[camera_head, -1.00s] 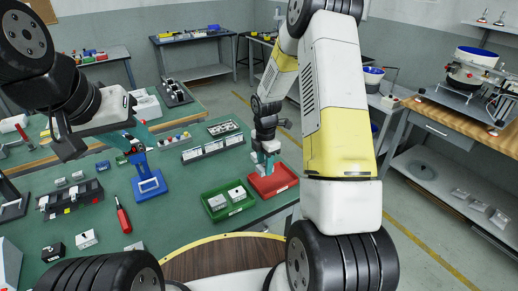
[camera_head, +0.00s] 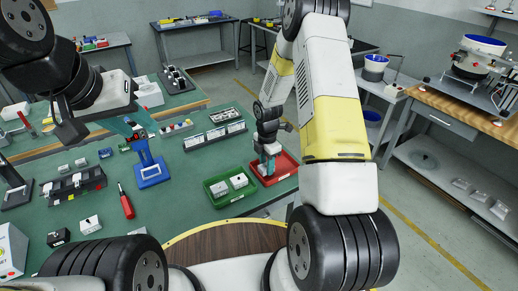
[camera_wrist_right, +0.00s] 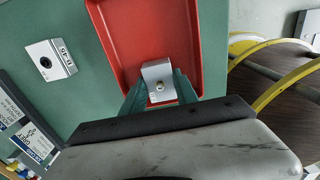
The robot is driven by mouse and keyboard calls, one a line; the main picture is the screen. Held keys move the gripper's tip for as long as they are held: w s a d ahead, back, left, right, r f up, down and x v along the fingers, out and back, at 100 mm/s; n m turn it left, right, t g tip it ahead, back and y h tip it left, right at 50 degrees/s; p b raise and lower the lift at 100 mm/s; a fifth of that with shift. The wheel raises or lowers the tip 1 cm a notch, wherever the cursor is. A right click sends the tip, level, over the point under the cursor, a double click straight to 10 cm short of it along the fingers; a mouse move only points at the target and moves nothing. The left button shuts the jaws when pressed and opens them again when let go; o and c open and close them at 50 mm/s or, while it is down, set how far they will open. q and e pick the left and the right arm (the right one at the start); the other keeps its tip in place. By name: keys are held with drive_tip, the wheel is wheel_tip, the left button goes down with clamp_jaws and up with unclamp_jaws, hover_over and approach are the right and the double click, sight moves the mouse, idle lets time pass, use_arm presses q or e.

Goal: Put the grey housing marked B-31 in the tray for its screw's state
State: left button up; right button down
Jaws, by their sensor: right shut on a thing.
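My right gripper (camera_wrist_right: 160,92) is shut on a grey housing (camera_wrist_right: 157,72) with a round screw in its face. It holds the housing over or in the red tray (camera_wrist_right: 128,22), near one end; I cannot tell whether the housing touches the tray floor. The held housing's label is not visible. In the head view the right gripper (camera_head: 267,163) is at the red tray (camera_head: 286,173). The green tray (camera_head: 210,197) beside it holds two light grey housings (camera_head: 219,188). My left gripper (camera_head: 133,128) hangs near a blue stand; its finger gap is unclear.
Another grey housing (camera_wrist_right: 48,60) lies on the green table beside the red tray in the wrist view; its label is hard to read. The blue stand (camera_head: 152,171), a red screwdriver (camera_head: 126,204) and a rack (camera_head: 214,137) stand around. Table between screwdriver and green tray is clear.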

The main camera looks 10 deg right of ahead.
drive_tip(key=shift+f, duration=0.3)
idle(0.4)
drive_tip(key=c, duration=0.9)
unclamp_jaws()
drive_tip(key=shift+o, duration=0.2)
drive_tip(key=shift+r, duration=3.9)
